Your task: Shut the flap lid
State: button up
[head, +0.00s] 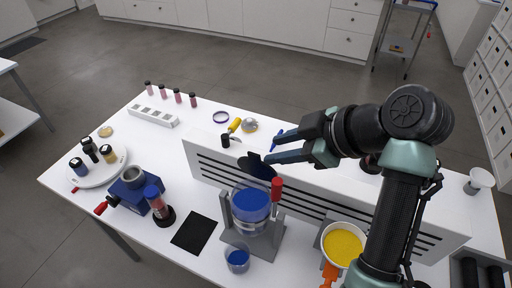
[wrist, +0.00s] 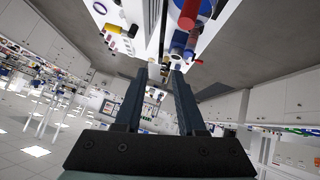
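A dark, rounded flap lid (head: 258,167) stands raised behind a clear jar of blue pigment (head: 250,205). The jar sits in a grey stand (head: 254,240) with a red-knobbed lever (head: 276,188) at its right. My gripper (head: 271,151) reaches in from the right, its fingers apart, with the tips close to the lid's upper edge. I cannot tell whether they touch it. In the wrist view my gripper (wrist: 160,70) shows a gap between its fingers and nothing clearly held.
A slotted white panel (head: 325,195) runs along the table behind the stand. A bowl of yellow powder (head: 343,245) is to the right. A small blue-filled jar (head: 237,262) stands in front, a black mat (head: 194,234) and a blue grinder (head: 132,188) to the left.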

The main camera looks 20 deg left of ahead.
aim_at(254, 154)
jog(key=p+x, duration=0.2)
jog(key=x, duration=0.6)
jog(key=shift+a+f, duration=0.1)
jog(key=shift+a, duration=0.05)
grip_shut()
dwell(1.1)
